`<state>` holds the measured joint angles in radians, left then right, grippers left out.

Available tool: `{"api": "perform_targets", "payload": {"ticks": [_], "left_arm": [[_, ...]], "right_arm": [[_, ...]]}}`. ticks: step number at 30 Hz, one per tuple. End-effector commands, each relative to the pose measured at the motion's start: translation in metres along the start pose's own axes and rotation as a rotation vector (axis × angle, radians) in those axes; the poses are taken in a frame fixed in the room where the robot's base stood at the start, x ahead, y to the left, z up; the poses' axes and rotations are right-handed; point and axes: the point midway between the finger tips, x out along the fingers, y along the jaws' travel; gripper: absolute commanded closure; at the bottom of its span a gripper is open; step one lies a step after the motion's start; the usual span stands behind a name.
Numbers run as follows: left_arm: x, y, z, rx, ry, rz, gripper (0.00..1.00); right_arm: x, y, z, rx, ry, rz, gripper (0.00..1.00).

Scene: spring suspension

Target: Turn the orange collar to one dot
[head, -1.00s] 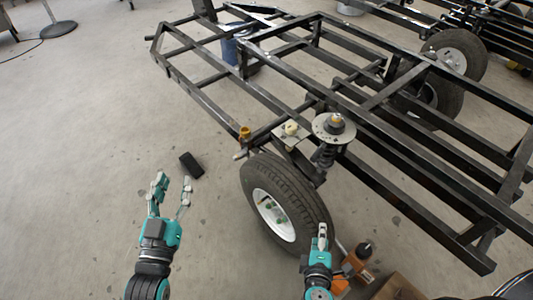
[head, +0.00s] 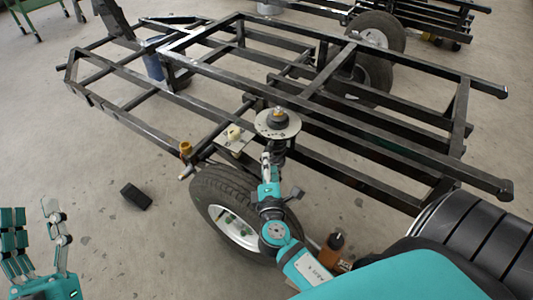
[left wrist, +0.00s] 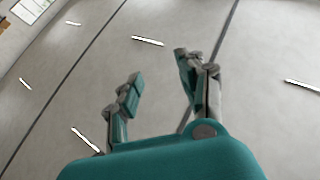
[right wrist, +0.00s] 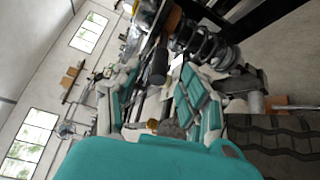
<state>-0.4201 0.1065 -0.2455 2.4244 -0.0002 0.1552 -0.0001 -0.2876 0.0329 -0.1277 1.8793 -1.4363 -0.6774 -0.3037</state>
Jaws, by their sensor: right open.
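The spring suspension stands beside the wheel, under a round pale disc (head: 278,123) with a small tan cap on top. In the right wrist view its dark coil spring (right wrist: 205,45) lies sideways in the picture, and an orange-brown part (right wrist: 172,22) shows at one end. I cannot tell if this is the orange collar, and no dots can be made out. My right gripper (head: 267,162) is close beside the spring, open. In the right wrist view its fingers (right wrist: 162,88) are apart, with the spring beyond them. My left gripper (head: 38,225) is open and empty over the floor, far from the suspension.
The black trailer frame (head: 330,165) surrounds the suspension; the tyre (head: 222,185) is just below my right gripper. A brass-coloured fitting (head: 185,148) and a plate with a cream knob (head: 234,132) are nearby. An orange bottle (head: 334,243) and a black block (head: 135,195) are on the floor.

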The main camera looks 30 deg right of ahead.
Motion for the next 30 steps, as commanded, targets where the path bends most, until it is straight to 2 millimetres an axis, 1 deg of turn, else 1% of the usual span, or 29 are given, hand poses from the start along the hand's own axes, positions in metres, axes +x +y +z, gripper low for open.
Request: {"api": "perform_targets", "payload": {"ticks": [1,3,6,9,14,21,30], "left_arm": [[0.000,0.001,-0.003,-0.001,0.018,0.001,0.60],[0.000,0.001,-0.007,-0.002,0.041,0.002,0.60],[-0.001,0.002,-0.012,-0.004,0.074,0.003,0.60],[-0.001,0.002,-0.016,-0.005,0.098,0.004,0.60],[-0.001,0.002,-0.020,-0.006,0.115,0.005,0.60],[-0.001,0.002,-0.020,-0.005,0.117,0.005,0.60],[-0.001,0.002,-0.020,-0.005,0.116,0.004,0.60]], "right_arm": [[0.011,0.000,0.000,0.001,-0.001,0.003,0.56],[0.024,0.000,0.000,0.000,-0.001,0.002,0.56],[0.038,-0.001,0.000,0.000,0.000,0.001,0.56],[0.048,-0.001,-0.001,0.000,0.001,0.001,0.56],[0.055,-0.001,0.000,0.000,0.001,-0.001,0.56],[0.055,-0.001,0.000,0.000,0.000,-0.001,0.56],[0.055,-0.001,0.000,0.000,0.000,-0.001,0.95]]}}
